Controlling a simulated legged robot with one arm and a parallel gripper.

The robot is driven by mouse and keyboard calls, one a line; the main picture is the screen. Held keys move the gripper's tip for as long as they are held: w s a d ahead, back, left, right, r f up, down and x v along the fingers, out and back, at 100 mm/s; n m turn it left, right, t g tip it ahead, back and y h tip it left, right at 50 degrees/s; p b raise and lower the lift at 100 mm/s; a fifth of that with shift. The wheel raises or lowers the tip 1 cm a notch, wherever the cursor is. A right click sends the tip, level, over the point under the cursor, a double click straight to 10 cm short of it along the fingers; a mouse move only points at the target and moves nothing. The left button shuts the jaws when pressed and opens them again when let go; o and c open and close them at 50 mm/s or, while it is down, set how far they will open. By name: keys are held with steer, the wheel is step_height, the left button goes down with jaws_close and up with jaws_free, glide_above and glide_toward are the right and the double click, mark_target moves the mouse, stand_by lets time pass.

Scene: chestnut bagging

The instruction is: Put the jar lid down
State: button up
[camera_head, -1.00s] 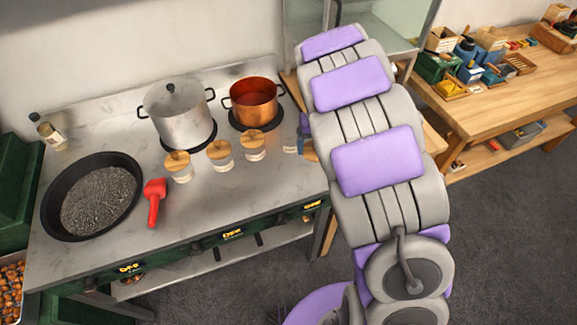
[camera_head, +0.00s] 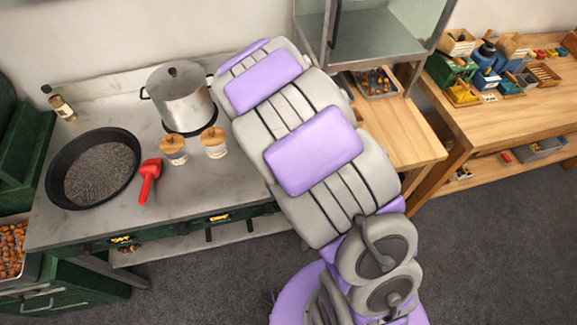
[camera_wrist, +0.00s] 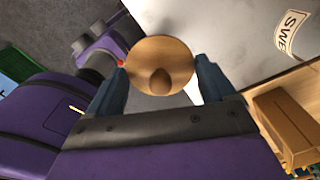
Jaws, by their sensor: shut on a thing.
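The jar lid (camera_wrist: 175,48) is a round pale wooden disc with a darker knob, in the middle of the wrist view. My gripper (camera_wrist: 160,72) has its two blue-grey fingers on opposite sides of the lid and is shut on it. What lies directly beneath the lid is hidden. In the head view my arm covers the gripper and the lid. Two jars with wooden lids, a left one (camera_head: 173,155) and a right one (camera_head: 215,148), stand on the counter left of my arm.
The grey counter (camera_head: 105,232) holds a black pan (camera_head: 58,190), a red tool (camera_head: 149,178) and a steel pot (camera_head: 178,100). A wooden table (camera_head: 405,135) is right of my arm. A brown box (camera_wrist: 288,122) and a partly cut-off "SWE" label (camera_wrist: 291,32) show in the wrist view.

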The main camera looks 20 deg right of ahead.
steer(key=s+f+m+p, duration=0.1)
steer(key=s+f+m, duration=0.1)
steer(key=s+m, duration=0.65)
steer(key=shift+m, duration=0.95)
steer(key=w+d, duration=0.2)
steer(key=w, duration=0.3)
steer(key=w+d+f+b, duration=0.1)
steer(key=w+d, duration=0.1)
steer(key=w, duration=0.3)
steer(key=w+d+b, duration=0.1)
steer(key=w, duration=0.5)
steer(key=shift+w+d+f, duration=0.1)
steer(key=shift+d+f, duration=0.05)
steer(key=shift+d, duration=0.25)
steer(key=f, duration=0.2)
steer(key=f+b, duration=0.1)
steer(key=shift+d+f, duration=0.3)
steer(key=shift+f, duration=0.1)
steer(key=shift+a+r, duration=0.1)
steer(key=shift+r, duration=0.05)
steer(key=o, duration=0.8)
steer(key=shift+a, duration=0.15)
steer(key=shift+o, duration=0.2)
